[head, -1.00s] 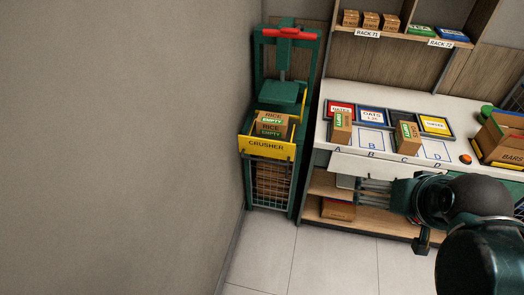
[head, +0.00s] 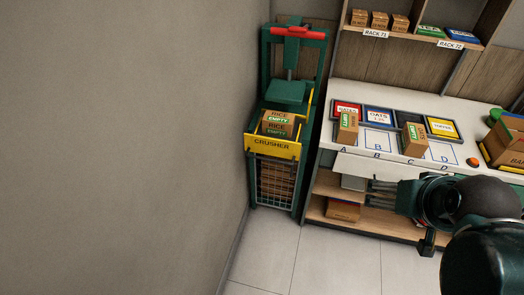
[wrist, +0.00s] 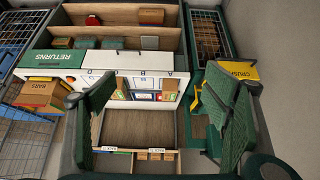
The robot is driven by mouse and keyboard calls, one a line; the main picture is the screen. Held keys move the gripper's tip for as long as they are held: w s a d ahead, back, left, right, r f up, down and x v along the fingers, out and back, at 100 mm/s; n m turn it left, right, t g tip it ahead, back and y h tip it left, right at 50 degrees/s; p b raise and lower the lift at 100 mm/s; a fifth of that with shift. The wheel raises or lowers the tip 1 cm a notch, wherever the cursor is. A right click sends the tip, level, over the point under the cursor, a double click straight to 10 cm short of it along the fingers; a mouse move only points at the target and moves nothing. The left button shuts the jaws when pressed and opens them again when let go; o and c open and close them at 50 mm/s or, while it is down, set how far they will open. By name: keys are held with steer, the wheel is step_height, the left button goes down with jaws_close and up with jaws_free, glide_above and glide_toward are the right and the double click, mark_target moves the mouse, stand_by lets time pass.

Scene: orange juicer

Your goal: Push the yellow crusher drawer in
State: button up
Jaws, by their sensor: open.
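The yellow crusher drawer (head: 272,144) stands out from the front of the green crusher (head: 263,95), left of the counter. Its yellow front also shows at the upper right of the wrist view (wrist: 243,70). Cardboard rice boxes marked EMPTY (head: 277,124) sit in the drawer, below the green press plate. My gripper (head: 372,192) is in front of the counter, to the right of the drawer and apart from it. In the wrist view its two fingers (wrist: 158,105) are wide apart with nothing between them.
The white counter (head: 350,165) holds cardboard boxes and labelled cards. An open shelf (head: 390,222) lies beneath it. A wire-mesh bin (head: 274,185) of flattened cardboard is under the drawer. A bare wall (head: 120,140) is close on the left. The tiled floor ahead is clear.

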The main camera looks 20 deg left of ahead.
steer(key=shift+w+a+r+n, duration=0.1)
steer(key=shift+w+a+n, duration=0.2)
steer(key=shift+w+n, duration=0.15)
steer(key=c, duration=0.7)
steer(key=w+a+n, duration=0.2)
steer(key=w+n, duration=0.1)
steer(key=w+a+n, duration=0.1)
steer(key=w, duration=0.1)
steer(key=shift+w+a+r+n+b, duration=0.2)
steer(key=shift+a+r+n+b, duration=0.1)
steer(key=shift+a+n+b, duration=0.1)
jaws_close()
steer(key=w+a+f+n+g+b, duration=0.1)
steer(key=w+a+f+n, duration=0.1)
steer(key=w+a+n, duration=0.55)
steer(key=w+a+f+n+g+b, duration=0.1)
steer(key=w+a+f+n, duration=0.2)
steer(key=w+a+n, duration=0.4)
steer(key=w+a+f+n, duration=0.2)
steer(key=a+f+n, duration=0.3)
steer(key=a, duration=0.4)
steer(key=w+a+f+n+b, duration=0.1)
steer(key=w+a+f+n, duration=0.2)
steer(key=a, duration=0.7)
steer(key=w+a+f+n, duration=0.2)
steer(key=a+f+n, duration=0.5)
steer(key=a+f, duration=0.3)
steer(key=shift+w+f+n+g, duration=0.2)
steer(key=shift+w+n+g, duration=0.1)
steer(key=shift+w, duration=0.05)
